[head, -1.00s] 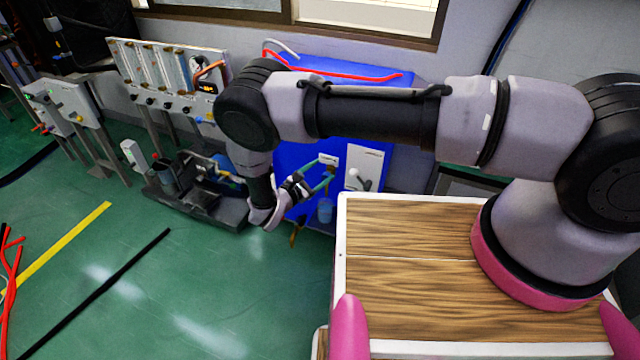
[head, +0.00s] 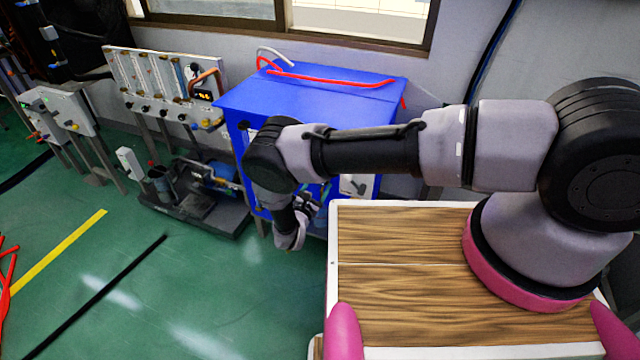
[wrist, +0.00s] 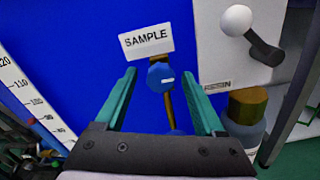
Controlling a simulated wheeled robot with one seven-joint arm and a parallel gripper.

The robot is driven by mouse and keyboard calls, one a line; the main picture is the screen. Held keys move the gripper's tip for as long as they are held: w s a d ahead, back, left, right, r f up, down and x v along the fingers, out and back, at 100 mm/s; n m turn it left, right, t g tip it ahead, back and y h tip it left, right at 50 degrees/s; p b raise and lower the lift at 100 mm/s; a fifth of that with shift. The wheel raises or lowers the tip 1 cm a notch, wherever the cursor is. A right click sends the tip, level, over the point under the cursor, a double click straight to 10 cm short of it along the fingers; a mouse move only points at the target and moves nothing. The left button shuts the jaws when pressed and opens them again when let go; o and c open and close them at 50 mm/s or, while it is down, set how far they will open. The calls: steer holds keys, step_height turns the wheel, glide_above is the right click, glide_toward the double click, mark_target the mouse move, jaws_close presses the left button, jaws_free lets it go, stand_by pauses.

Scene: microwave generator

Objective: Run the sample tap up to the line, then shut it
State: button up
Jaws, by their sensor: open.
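The sample tap's round blue knob (wrist: 160,77) with a white mark is on the blue cabinet, below a white SAMPLE label (wrist: 146,41) in the wrist view. A brass pipe (wrist: 167,106) runs down below the knob. My gripper (wrist: 161,84) is open, its green fingers to the left and right of the knob with gaps on both sides. My wrist body hides what is under the pipe; only a small blue piece shows there. No fill line or water level can be made out. In the head view my arm covers the tap.
The blue cabinet (head: 310,101) stands by the wall. To the tap's right are a white panel (wrist: 235,70) with a ball-ended lever (wrist: 238,20) and a brass fitting (wrist: 249,103). A numbered scale (wrist: 30,95) is at left.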

steer(key=shift+w+d, duration=0.2)
steer(key=shift+w, duration=0.3)
jaws_close()
steer(key=shift+n, duration=1.4)
jaws_free()
steer(key=v, duration=1)
steer(key=shift+s, duration=0.4)
